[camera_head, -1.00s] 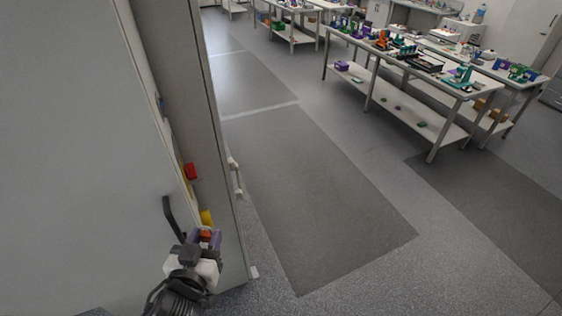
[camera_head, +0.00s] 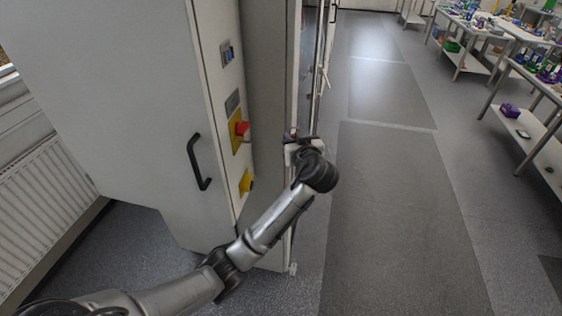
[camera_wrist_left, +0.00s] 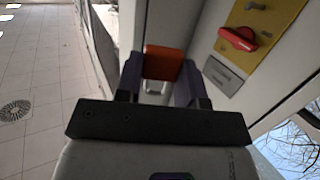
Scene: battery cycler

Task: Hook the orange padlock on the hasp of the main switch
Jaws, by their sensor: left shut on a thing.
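The orange padlock (camera_wrist_left: 162,63) shows in the left wrist view between the fingers of my left gripper (camera_wrist_left: 160,80), which is shut on it. In the head view my left gripper (camera_head: 292,140) is in front of the cabinet, right of the main switch, and its fingers and the padlock are mostly hidden. The main switch is a red handle (camera_head: 241,128) on a yellow plate (camera_head: 236,143). In the wrist view the red handle (camera_wrist_left: 238,38) lies to the right of the padlock, apart from it. I cannot make out the hasp clearly. My right gripper is not in view.
The grey cabinet (camera_head: 130,90) has a black door handle (camera_head: 197,162), a blue switch (camera_head: 229,54) above and a yellow fitting (camera_head: 246,183) below the main switch. A radiator (camera_head: 50,185) stands at left. Open floor (camera_head: 390,200) lies right; workbenches stand beyond.

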